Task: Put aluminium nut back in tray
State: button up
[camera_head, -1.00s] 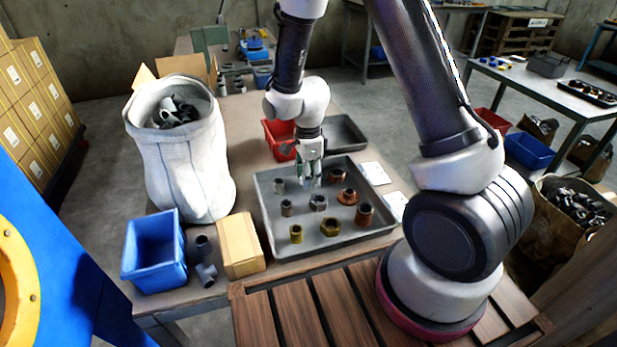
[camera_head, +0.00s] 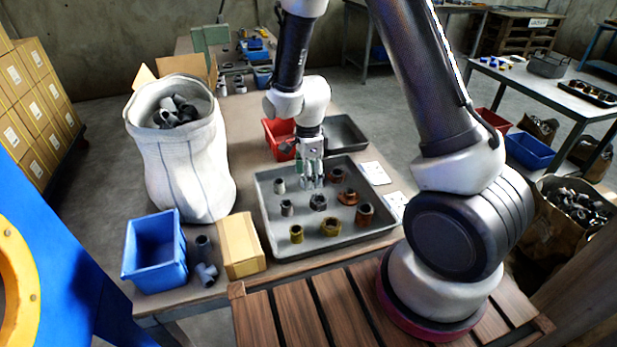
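The grey metal tray (camera_head: 268,222) sits on the table in the middle of the view with several nuts and fittings standing in it. My gripper (camera_head: 312,182) points down over the tray's back middle, its fingertips low among the parts. The two fingers look apart, but whether something is between them is too small to tell. A pale silvery fitting (camera_head: 279,186) stands left of the gripper, and another silvery one (camera_head: 287,208) stands nearer. A dark nut (camera_head: 318,202) is just in front of the fingertips. I cannot tell which part is the aluminium nut.
Brass fittings (camera_head: 330,227) and copper ones (camera_head: 365,214) stand in the tray's front and right. A red bin (camera_head: 277,137) and an empty dark tray (camera_head: 346,132) lie behind. A blue bin (camera_head: 153,255), a cardboard box (camera_head: 241,247) and a white sack (camera_head: 182,165) stand left.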

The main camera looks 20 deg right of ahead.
jog(key=s+d+r+n+t, duration=0.1)
jog(key=s+d+r+n, duration=0.1)
jog(key=r, duration=0.8)
jog(key=s+d+r+n, duration=0.1)
jog(key=d+r+n, duration=0.15)
jog(key=r, duration=0.65)
jog(key=s+d+r+n+t, duration=0.1)
jog(key=s+d+r+n, duration=0.4)
jog(key=s, duration=0.4)
jog(key=s+d+r+n+t, duration=0.2)
jog(key=s+d+r+n, duration=0.3)
jog(key=s, duration=0.5)
notch_tip(320, 180, up, 2)
jog(key=n, duration=0.3)
jog(key=shift+s+r, duration=0.2)
jog(key=shift+s, duration=0.05)
jog(key=shift+d+n, duration=0.1)
jog(key=shift+n, duration=0.15)
